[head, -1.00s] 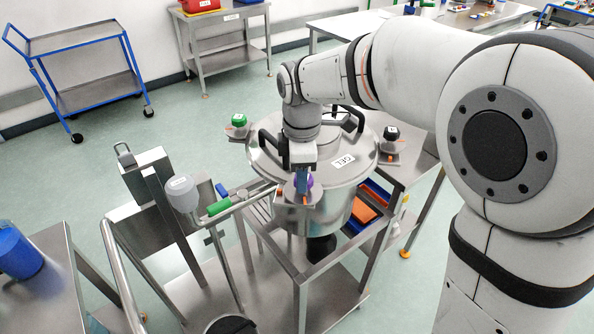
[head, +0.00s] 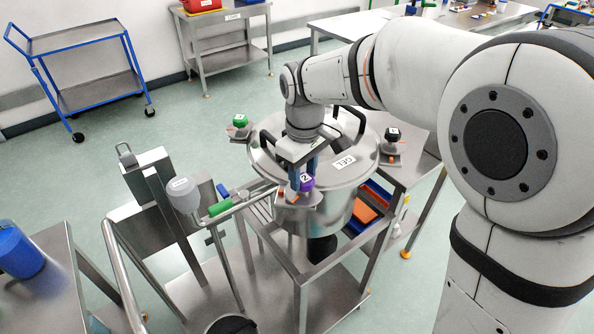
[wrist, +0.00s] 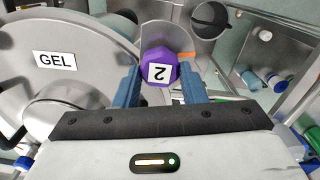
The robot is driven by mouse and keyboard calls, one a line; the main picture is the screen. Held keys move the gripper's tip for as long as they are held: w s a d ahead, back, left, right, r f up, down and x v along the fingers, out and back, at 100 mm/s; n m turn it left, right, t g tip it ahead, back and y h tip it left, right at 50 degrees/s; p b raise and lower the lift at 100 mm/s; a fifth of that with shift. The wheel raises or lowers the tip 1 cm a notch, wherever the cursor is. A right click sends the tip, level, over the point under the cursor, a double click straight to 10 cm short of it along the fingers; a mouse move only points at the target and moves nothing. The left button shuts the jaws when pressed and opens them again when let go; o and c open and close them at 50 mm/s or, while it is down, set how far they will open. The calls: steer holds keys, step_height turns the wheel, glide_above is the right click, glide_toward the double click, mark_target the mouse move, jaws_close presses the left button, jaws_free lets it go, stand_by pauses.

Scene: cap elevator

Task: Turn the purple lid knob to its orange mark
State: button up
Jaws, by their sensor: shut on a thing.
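The lid carries a GEL label (head: 344,162) and black handles (head: 348,122). A green knob (head: 239,120) and a black knob (head: 392,134) sit on other brackets around the rim. A post with a pale bulb-shaped handle (head: 183,193) and a green-gripped lever (head: 220,207) stand at front left.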

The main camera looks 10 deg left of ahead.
mark_target(305, 178)
steer(key=m, duration=0.6)
steer(key=shift+d+f+m, duration=0.1)
steer(key=shift+d+m, duration=0.1)
steer(key=shift+m, duration=0.1)
steer(key=m, duration=0.5)
steer(key=shift+f, duration=0.1)
stand_by(0.3)
steer(key=o, duration=1)
steer(key=shift+r, duration=0.2)
steer(key=shift+r, duration=0.1)
step_height(305, 178, up, 8)
steer(key=shift+f, duration=0.25)
